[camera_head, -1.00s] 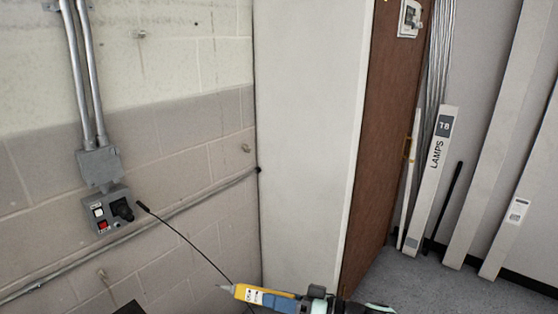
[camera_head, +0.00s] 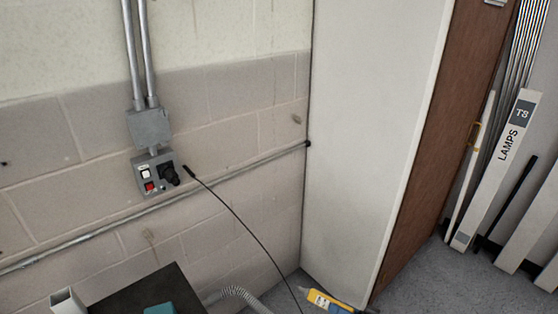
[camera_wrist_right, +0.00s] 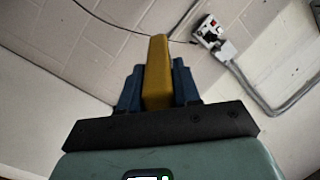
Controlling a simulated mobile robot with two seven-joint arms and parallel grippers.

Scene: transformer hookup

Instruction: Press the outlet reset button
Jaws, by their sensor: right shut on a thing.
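The grey outlet box (camera_head: 157,190) is on the block wall at left in the head view. It has a white button (camera_head: 145,171), a red button (camera_head: 149,187) and a black plug (camera_head: 168,174). I cannot tell which is the reset button. The outlet box also shows at upper right in the right wrist view (camera_wrist_right: 208,32). My right gripper (camera_wrist_right: 157,85) is shut on a yellow tool (camera_wrist_right: 157,70), held between its blue fingers. The yellow tool (camera_head: 325,300) is at the bottom edge of the head view, away from the outlet box. My left gripper is not in view.
A black cord (camera_head: 243,225) runs from beside the plug down to the bottom edge. A dark-topped surface (camera_head: 125,295) stands below the outlet, with a grey corrugated hose (camera_head: 240,294) beside it. A white panel (camera_head: 370,130) and brown door (camera_head: 440,160) stand at right.

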